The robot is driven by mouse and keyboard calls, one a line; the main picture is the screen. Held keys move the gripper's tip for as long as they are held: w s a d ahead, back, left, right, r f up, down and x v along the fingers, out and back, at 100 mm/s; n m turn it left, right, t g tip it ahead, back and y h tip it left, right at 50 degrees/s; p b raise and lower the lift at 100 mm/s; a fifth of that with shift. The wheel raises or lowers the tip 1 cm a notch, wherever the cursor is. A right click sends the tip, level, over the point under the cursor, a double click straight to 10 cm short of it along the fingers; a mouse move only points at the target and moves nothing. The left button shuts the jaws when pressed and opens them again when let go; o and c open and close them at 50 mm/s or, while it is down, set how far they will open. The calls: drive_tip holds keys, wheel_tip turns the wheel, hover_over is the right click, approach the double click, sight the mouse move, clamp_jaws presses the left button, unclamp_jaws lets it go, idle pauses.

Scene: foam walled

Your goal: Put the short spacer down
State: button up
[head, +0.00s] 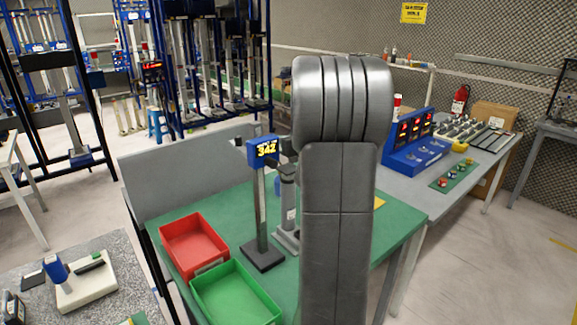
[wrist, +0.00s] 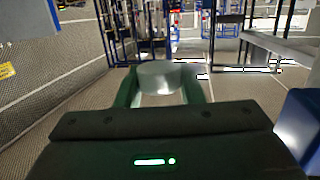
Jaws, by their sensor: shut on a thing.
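My gripper (wrist: 166,92) shows in the wrist view with its two dark green fingers on either side of a short pale grey cylinder, the short spacer (wrist: 158,76). The fingers are shut on it, and its round top face stands at fingertip level. Nothing shows directly beneath it, so I cannot tell its height over any surface. In the head view my own arm fills the middle and hides the gripper and spacer.
A green-topped table (head: 224,199) holds a red bin (head: 191,243), a green bin (head: 235,295) and a display stand (head: 261,200). A blue display box (head: 411,142) stands on the right bench. A granite top (head: 107,246) is at lower left.

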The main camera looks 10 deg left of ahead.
sight(288, 168)
wheel_tip(288, 168, down, 8)
idle(0.4)
drive_tip(key=o, duration=0.6)
drive_tip(key=shift+f, duration=0.2)
drive_tip(key=shift+c, duration=0.2)
drive_tip(key=o, duration=0.4)
drive_tip(key=shift+r, duration=0.1)
drive_tip(key=shift+o, duration=0.2)
drive_tip(key=shift+r, duration=0.2)
drive_tip(key=b+v, duration=0.2)
drive_tip(key=v, duration=1)
drive_tip(key=shift+f, duration=0.15)
